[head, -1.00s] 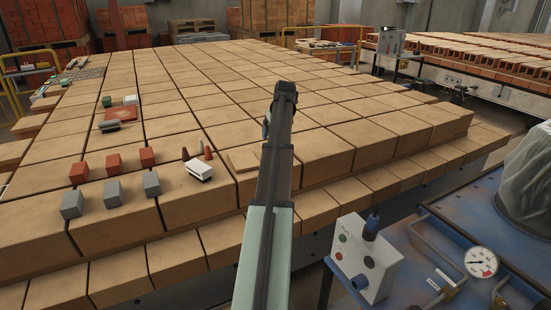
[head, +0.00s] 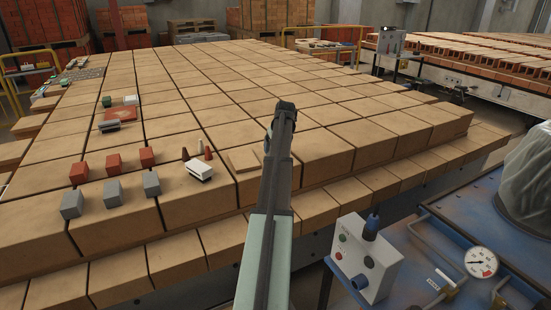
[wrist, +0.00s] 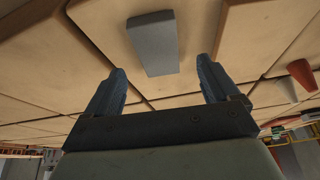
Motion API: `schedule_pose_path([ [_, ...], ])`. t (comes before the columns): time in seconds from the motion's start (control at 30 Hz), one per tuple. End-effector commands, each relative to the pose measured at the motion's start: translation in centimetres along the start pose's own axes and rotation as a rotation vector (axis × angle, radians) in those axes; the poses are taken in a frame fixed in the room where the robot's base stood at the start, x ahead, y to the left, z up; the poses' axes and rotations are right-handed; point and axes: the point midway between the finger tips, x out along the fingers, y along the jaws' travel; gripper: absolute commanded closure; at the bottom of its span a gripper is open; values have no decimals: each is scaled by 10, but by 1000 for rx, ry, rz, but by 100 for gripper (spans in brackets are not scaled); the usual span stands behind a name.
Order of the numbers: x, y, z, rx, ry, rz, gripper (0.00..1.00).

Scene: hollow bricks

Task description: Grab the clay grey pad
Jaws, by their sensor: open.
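A grey oblong pad (wrist: 153,42) lies on the tan bricks in the wrist view, just beyond my fingertips and roughly centred between them. My gripper (wrist: 162,70) is open and empty, with a finger to each side of the pad's near end and a gap on both sides. I cannot tell how high the fingertips are above the bricks. In the head view my own arm covers most of the gripper and hides this pad.
Red blocks (head: 79,173) and grey blocks (head: 113,192) stand at the left. Bricks behind my arm are largely bare.

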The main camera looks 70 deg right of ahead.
Motion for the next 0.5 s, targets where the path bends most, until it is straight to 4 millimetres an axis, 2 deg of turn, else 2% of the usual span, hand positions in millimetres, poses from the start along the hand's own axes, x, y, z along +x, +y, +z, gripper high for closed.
schedule_pose_path([
  [0.3,39,2,0,0,0,0,12],
  [0.5,47,2,1,0,0,0,12],
])
